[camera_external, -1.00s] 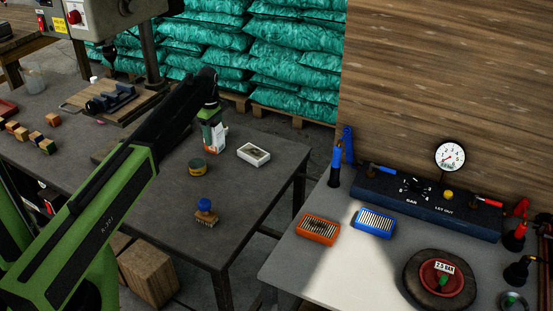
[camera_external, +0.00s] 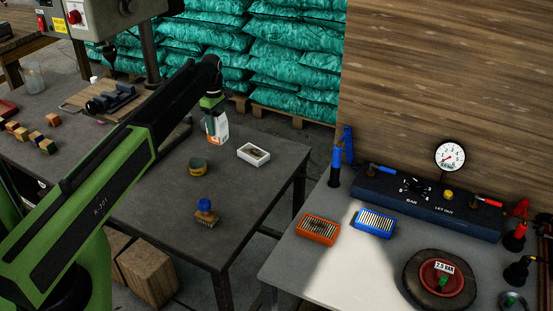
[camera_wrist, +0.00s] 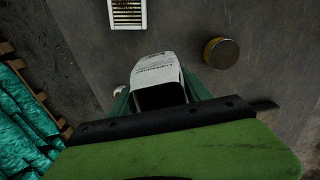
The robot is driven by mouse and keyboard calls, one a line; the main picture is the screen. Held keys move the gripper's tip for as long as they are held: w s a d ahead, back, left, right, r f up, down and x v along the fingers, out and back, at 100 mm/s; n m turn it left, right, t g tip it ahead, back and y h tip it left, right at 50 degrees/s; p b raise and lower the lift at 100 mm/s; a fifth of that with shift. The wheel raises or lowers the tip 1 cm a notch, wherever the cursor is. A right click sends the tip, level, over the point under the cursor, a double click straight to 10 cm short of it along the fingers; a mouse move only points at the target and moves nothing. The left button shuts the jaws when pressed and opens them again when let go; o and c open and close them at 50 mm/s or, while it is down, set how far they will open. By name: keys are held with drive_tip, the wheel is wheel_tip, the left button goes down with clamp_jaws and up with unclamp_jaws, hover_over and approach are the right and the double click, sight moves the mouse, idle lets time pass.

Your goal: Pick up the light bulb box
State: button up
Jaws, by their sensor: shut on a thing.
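The light bulb box (camera_external: 217,128) is white with an orange edge. It is in my gripper (camera_external: 212,109) over the dark table, and appears raised a little above the tabletop. In the wrist view the box (camera_wrist: 155,70) shows its printed pale face and a dark end between the green fingers of my gripper (camera_wrist: 158,90). My gripper is shut on the box. The gripper hides part of the box's upper end.
A round yellow-and-dark tin (camera_external: 198,167) and a blue-handled brush (camera_external: 206,213) are nearer the front. A vise (camera_external: 110,101) and several small blocks are to the left.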

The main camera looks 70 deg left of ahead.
drive_tip(key=w+d+r+p, duration=0.3)
drive_tip(key=d+r+p, duration=0.1)
drive_tip(key=d, duration=0.4)
drive_tip(key=shift+w+r, duration=0.3)
drive_tip(key=shift+r, duration=0.3)
